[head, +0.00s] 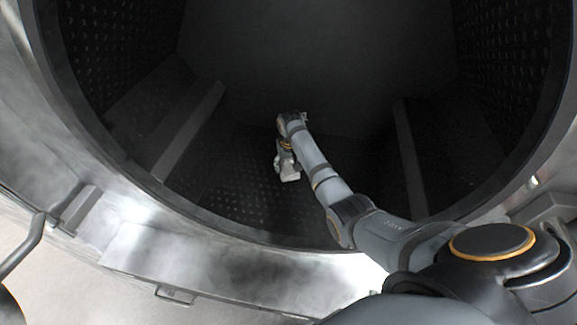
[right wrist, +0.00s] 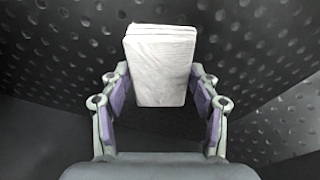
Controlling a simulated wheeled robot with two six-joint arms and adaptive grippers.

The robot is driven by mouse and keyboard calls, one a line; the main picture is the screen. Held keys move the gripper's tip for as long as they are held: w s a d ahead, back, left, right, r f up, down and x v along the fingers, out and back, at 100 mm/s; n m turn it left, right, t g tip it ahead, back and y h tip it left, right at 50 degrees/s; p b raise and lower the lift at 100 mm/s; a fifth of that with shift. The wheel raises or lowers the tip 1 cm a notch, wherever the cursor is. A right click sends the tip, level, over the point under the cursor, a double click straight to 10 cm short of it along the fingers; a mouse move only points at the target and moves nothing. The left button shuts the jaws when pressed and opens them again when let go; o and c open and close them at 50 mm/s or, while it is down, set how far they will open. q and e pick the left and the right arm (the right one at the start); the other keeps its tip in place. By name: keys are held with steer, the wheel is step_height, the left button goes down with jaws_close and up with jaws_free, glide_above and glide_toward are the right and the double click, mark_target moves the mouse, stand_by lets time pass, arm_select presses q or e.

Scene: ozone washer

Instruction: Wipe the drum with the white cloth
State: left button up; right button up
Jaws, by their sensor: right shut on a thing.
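The drum (head: 235,170) is a large dark cylinder with a dimpled inner wall and raised ribs. My right arm reaches in through its opening, and my right gripper (head: 286,164) is deep inside, close to the lower wall. The white cloth (head: 290,174) is a small folded block at the gripper. In the right wrist view the folded cloth (right wrist: 160,62) sits between the two fingers, which are shut on it. Dimpled drum wall shows behind the cloth; I cannot tell whether they touch. My left gripper is not in view.
One raised rib (head: 190,130) stands left of my right gripper and another (head: 409,160) stands right of it. The metal rim (head: 225,262) of the opening curves below my arm. A bent metal handle (head: 27,245) is at the left edge. The drum's middle is empty.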

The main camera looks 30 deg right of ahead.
steer(key=shift+r, duration=0.1)
steer(key=shift+r, duration=1.45)
